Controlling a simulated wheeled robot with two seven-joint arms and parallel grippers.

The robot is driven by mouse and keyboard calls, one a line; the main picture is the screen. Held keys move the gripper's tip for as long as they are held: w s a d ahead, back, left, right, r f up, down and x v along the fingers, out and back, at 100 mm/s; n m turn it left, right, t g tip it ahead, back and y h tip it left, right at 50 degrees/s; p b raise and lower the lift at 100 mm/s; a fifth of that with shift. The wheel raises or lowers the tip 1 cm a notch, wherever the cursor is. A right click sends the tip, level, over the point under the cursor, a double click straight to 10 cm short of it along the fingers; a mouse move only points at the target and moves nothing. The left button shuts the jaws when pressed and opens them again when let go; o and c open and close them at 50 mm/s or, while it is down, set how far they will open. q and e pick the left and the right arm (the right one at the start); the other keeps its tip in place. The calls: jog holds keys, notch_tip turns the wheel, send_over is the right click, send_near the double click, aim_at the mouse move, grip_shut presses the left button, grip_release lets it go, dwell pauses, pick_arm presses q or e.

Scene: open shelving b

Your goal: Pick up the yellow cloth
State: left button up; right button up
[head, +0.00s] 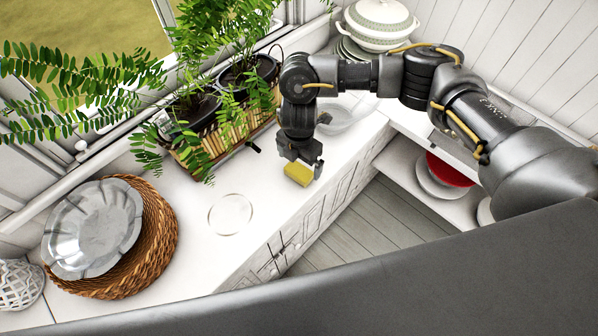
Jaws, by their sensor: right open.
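The yellow cloth (298,174) is a small folded block lying on the white counter, near its front edge. My right gripper (305,166) points down right over the cloth, with its fingertips at or just above the cloth's far side. The right gripper is open; whether its fingers touch the cloth cannot be told, and part of the cloth's top may be hidden behind them. My left gripper is not in view.
A clear round plate (230,213) lies left of the cloth. A planter with ferns (205,140) stands behind it. A glass bowl (337,119) is behind my right arm. A metal dish (92,228) and wicker tray (160,247) are at left. A tureen (381,22) stands in the back corner.

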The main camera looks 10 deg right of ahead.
aim_at(299, 170)
jog(key=shift+f, duration=2.55)
jog(key=shift+c, duration=0.3)
jog(key=c, duration=1)
